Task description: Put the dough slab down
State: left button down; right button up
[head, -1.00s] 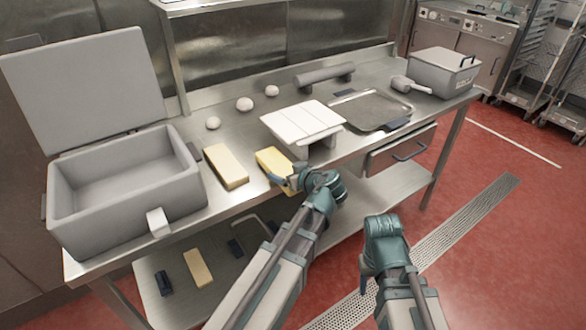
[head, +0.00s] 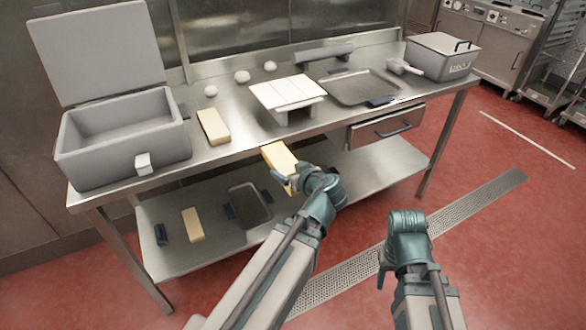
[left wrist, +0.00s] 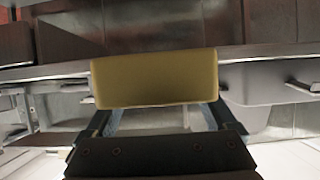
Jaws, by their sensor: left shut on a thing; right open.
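My left gripper (head: 285,182) is shut on a yellow dough slab (head: 278,156), held in front of the table's front edge. The slab (left wrist: 155,78) also fills the middle of the left wrist view, between the fingers. A second slab (head: 213,127) lies on the tabletop (head: 190,158) beside the open kettle. A third slab (head: 193,225) lies on the lower shelf (head: 290,213). My right gripper (head: 382,265) is open and empty, low in front of the table, to the right.
A white slatted stand (head: 288,92), a dark tray (head: 355,88), a roller (head: 323,55), small dough balls (head: 242,77) and a lidded box (head: 443,58) occupy the tabletop. Another tray (head: 250,204) is on the lower shelf.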

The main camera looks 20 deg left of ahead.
aim_at(290, 168)
pick_arm(q)
jog(key=shift+d, duration=0.1)
jog(key=shift+s+r, duration=0.1)
notch_tip(290, 168, up, 8)
jog(key=p, duration=0.7)
jog(key=shift+f+p, duration=0.25)
jog(key=shift+p, duration=0.1)
jog(key=shift+f, duration=0.1)
